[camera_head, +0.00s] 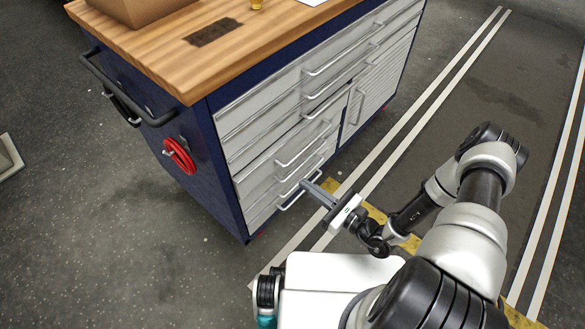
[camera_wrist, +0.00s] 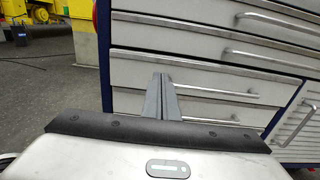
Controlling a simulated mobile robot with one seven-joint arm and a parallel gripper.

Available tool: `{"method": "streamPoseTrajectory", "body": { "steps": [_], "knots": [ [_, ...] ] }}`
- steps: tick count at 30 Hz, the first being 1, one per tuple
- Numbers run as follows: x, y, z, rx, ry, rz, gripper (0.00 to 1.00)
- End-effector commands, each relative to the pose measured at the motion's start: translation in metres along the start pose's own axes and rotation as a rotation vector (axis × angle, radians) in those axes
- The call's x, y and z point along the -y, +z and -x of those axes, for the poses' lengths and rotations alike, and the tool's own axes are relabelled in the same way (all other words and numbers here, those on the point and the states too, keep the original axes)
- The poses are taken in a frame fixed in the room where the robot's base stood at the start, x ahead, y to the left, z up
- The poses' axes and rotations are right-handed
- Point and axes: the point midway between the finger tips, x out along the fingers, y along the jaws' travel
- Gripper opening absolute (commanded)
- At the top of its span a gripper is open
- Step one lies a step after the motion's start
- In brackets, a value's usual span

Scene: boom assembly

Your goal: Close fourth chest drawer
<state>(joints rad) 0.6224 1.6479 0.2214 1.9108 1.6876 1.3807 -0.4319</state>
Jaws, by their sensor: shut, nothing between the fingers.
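The blue chest (camera_head: 225,175) has a stack of grey drawers with bar handles on its front. The lower drawers (camera_head: 270,185) show in the head view, and also in the wrist view (camera_wrist: 215,107). In the wrist view the fingertips (camera_wrist: 161,76) overlap the left part of the lower fronts, left of the handles. Whether they touch is unclear.
The wooden top (camera_head: 165,55) carries a box (camera_head: 140,8). A side rail (camera_head: 120,100) and a red coil (camera_head: 180,155) are on the chest's left side. A cabinet door (camera_head: 380,85) is right of the drawers. The floor in front has white and yellow lines.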

Motion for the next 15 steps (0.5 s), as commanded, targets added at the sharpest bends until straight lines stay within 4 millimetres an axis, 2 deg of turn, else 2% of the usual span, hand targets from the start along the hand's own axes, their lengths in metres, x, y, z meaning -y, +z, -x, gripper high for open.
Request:
{"method": "streamPoseTrajectory", "body": {
  "steps": [5,15],
  "knots": [
    [-0.001,-0.001,-0.029,0.003,0.007,0.003,0.00],
    [-0.002,-0.001,-0.100,0.002,0.007,0.002,0.00]
  ]
}}
